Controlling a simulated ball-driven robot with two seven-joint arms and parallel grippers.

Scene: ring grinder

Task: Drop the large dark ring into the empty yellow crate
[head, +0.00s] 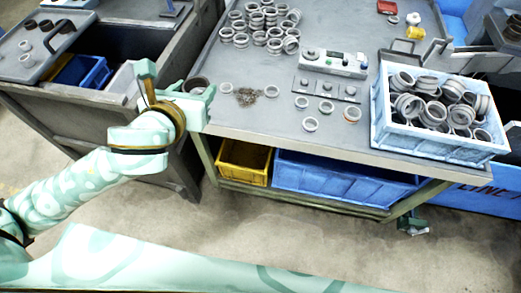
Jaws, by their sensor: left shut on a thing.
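The large dark ring (196,83) is at the left front corner of the grey table, partly hidden behind my left gripper. My left gripper (194,97) is shut on it at about the height of the tabletop. The yellow crate (241,176) stands on the shelf under the table, below and to the right of my left gripper. Its visible inside looks empty, but the tabletop hides its back part. My right gripper is not in view.
A blue crate (340,184) stands beside the yellow one. On the table (258,121) are several loose grey rings, a control box (334,62) and a light blue crate (427,141) full of rings. A grey cart (95,106) stands left. The floor in front is clear.

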